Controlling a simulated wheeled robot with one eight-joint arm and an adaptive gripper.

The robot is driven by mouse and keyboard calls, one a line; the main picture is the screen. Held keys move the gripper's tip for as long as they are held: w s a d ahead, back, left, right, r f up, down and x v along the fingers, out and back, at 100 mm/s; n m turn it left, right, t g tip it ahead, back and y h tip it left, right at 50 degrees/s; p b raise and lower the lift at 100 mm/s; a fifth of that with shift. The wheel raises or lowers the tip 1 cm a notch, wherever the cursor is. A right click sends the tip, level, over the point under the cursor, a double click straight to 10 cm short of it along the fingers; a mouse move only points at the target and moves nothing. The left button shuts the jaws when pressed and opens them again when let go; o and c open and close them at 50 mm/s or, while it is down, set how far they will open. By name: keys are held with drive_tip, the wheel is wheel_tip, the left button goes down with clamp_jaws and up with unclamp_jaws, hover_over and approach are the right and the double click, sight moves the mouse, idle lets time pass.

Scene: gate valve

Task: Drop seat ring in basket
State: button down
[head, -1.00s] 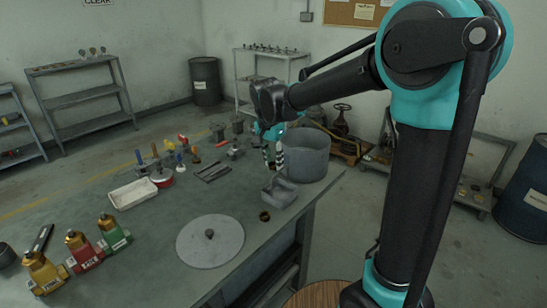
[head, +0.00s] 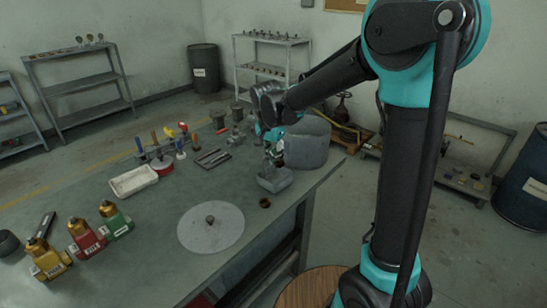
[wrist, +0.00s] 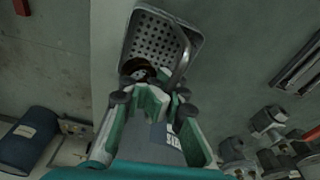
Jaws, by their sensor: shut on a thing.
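The seat ring (wrist: 136,68) is a dark, brownish ring at my fingertips in the wrist view. My gripper (wrist: 152,92) is shut on it. The grey basket (wrist: 150,35) has a perforated floor and a bar handle, and the ring overlaps its near end in that view. In the head view the basket (head: 275,181) stands on the bench near its right edge. My gripper (head: 274,160) points down just above it there. The ring is too small to make out in the head view, and its exact height over the basket floor cannot be told.
A large grey round container (head: 307,147) stands right beside my gripper. A small brown ring (head: 265,203) lies on the bench in front of the basket. A round grey lid (head: 211,228), a white tray (head: 133,180) and three coloured valves (head: 82,237) occupy the bench's nearer part.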

drive_tip(key=shift+f, duration=0.1)
drive_tip(key=c, duration=1.3)
unclamp_jaws()
drive_tip(key=shift+r, duration=4.05)
drive_tip(key=s+d+f+n+t, duration=0.1)
drive_tip(key=s+d+f+n, duration=0.2)
drive_tip(key=s+d+f, duration=0.5)
drive_tip(key=s+d+f+n+t+y, duration=0.1)
drive_tip(key=s+d+f+n, duration=0.2)
drive_tip(key=s+d+f, duration=0.5)
drive_tip(key=s+d, duration=0.3)
drive_tip(key=d, duration=0.5)
drive_tip(key=shift+n+t, duration=0.3)
